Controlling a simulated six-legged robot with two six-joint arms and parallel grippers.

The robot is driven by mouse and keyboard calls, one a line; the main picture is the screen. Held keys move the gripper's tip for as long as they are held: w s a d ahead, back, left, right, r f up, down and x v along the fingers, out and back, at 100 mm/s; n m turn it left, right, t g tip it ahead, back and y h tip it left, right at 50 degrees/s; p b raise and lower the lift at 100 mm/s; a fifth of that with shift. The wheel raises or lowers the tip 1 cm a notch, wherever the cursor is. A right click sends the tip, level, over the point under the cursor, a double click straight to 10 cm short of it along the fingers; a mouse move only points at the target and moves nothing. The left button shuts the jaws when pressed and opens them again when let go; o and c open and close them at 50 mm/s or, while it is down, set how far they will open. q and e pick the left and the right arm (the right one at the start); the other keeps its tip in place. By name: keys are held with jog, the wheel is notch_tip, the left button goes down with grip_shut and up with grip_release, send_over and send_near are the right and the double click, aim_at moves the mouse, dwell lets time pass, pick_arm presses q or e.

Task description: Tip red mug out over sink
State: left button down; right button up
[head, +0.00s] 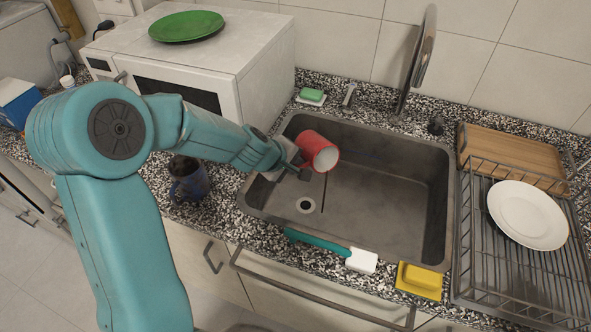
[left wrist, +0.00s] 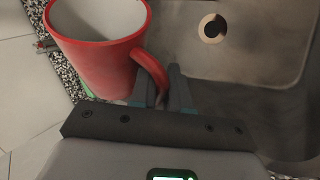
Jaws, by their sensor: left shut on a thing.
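The red mug (head: 316,150) is held over the left part of the grey sink (head: 390,210), tilted on its side with its pale mouth facing right in the head view. My left gripper (head: 296,160) is shut on the mug. In the left wrist view the mug (left wrist: 95,62) shows its white inside, and the left gripper (left wrist: 163,92) grips its handle. The inside looks empty in that view. The sink drain (left wrist: 212,28) is to the right of the mug there. My right gripper is in neither view.
A dark blue mug (head: 188,180) stands on the counter left of the sink. A brush (head: 335,247) and yellow sponge (head: 420,280) lie along the front edge.

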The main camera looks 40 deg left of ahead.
pick_arm(q)
jog(key=shift+w+a+r+m+t+y+b, duration=0.15)
jog(key=shift+r+m+t+y+b, duration=0.3)
jog(key=shift+y, duration=0.4)
jog(key=shift+s+a+r+m+t+y+b, duration=0.1)
jog(key=shift+r+m+t+y+b, duration=0.25)
jog(key=shift+r+t+y+b, duration=0.35)
jog(key=shift+w+f, duration=0.1)
jog(key=shift+f, duration=0.05)
dwell(1.1)
